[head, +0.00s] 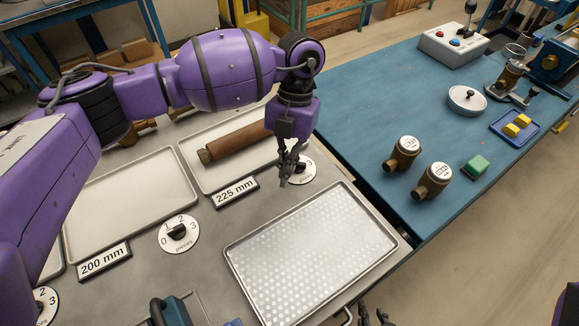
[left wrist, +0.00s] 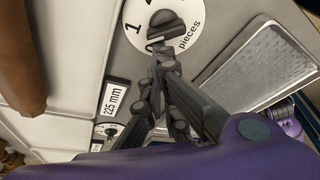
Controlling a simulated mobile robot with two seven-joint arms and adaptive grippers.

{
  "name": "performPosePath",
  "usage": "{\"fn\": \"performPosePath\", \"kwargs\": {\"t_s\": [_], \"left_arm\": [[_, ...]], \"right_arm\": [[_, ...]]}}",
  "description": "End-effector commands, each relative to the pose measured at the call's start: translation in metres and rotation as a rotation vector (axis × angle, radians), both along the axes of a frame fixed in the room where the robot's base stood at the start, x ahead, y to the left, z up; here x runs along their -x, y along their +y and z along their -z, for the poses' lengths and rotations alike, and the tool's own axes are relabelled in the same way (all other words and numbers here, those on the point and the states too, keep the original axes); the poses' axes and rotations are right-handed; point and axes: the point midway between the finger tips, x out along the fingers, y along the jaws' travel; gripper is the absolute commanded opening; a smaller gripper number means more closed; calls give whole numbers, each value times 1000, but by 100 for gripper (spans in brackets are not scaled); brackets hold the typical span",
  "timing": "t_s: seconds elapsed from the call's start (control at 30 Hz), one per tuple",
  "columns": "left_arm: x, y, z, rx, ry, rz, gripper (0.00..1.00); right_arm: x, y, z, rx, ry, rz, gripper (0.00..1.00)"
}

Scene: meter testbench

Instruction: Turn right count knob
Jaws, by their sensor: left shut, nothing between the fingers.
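The right count knob is a black knob on a round white dial by the 225 mm label. In the head view the dial (head: 307,174) is partly hidden behind my left gripper (head: 287,179). In the left wrist view the knob (left wrist: 168,27) shows with "1" and "pieces" printed around it. My left gripper, in the left wrist view (left wrist: 159,58), is shut and empty, its tips right beside the knob; I cannot tell whether they touch. My right gripper (head: 374,315) just shows at the head view's bottom edge, its fingers apart.
A brown cylinder (head: 238,141) lies in the tray behind the 225 mm label (head: 235,192). Another dial (head: 179,234) is left of it, by the 200 mm label (head: 103,261). A perforated tray (head: 312,253) lies in front of the gripper. The blue table (head: 375,110) holds meters.

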Motion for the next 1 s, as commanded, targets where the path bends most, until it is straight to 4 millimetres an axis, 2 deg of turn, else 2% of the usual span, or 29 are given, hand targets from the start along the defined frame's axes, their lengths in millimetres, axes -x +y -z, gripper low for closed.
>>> {"fn": "performPosePath", "kwargs": {"t_s": [0.43,1.0], "left_arm": [[-4,3,-1,2,-2,6,0],[-4,1,-1,2,-2,6,0]], "right_arm": [[-4,7,-5,-14,-8,8,28],[-1,2,-3,-4,-1,2,28]]}}
